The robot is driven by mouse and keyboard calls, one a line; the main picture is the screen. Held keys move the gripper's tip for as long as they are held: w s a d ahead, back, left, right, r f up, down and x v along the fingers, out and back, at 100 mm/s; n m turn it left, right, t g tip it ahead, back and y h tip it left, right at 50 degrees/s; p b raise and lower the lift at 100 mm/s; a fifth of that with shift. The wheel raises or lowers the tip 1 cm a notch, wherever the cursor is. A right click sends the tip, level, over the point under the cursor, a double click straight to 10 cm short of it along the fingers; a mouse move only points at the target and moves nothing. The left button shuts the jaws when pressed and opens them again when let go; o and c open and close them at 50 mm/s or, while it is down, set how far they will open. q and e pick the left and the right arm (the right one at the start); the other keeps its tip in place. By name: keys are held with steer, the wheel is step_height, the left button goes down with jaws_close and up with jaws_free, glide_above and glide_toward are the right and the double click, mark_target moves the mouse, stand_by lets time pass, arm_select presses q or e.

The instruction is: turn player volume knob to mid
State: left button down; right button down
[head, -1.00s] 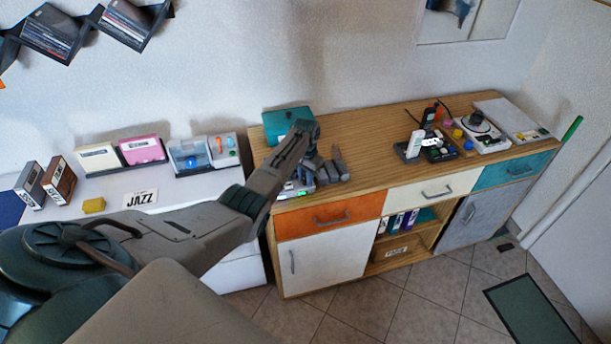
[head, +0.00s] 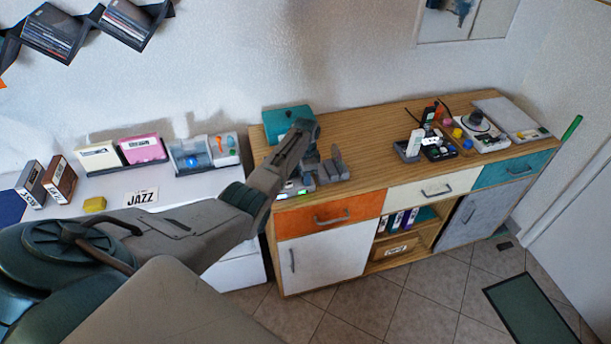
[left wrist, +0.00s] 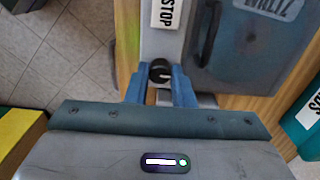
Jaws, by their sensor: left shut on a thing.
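The player (left wrist: 150,42) shows in the left wrist view as a pale grey strip with a STOP label, beside a dark grey lid (left wrist: 245,45) marked WALTZ. A round black knob (left wrist: 160,71) stands on the strip. My left gripper (left wrist: 160,82) has its blue fingers on either side of the knob and is shut on it. The knob's pointer and scale cannot be made out. In the head view my left gripper (head: 325,168) is over the left end of the wooden cabinet, and the arm hides much of the player. My right gripper is in neither view.
A teal box (head: 288,125) stands behind the gripper on the wooden cabinet (head: 370,130). Several small devices and a turntable (head: 478,126) are at the cabinet's right. A white surface with cassette holders (head: 140,152) lies to the left. The cabinet's middle is clear.

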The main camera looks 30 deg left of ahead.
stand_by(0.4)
arm_select(q)
steer(key=c, duration=1.3)
jaws_free()
steer(key=shift+o, duration=0.2)
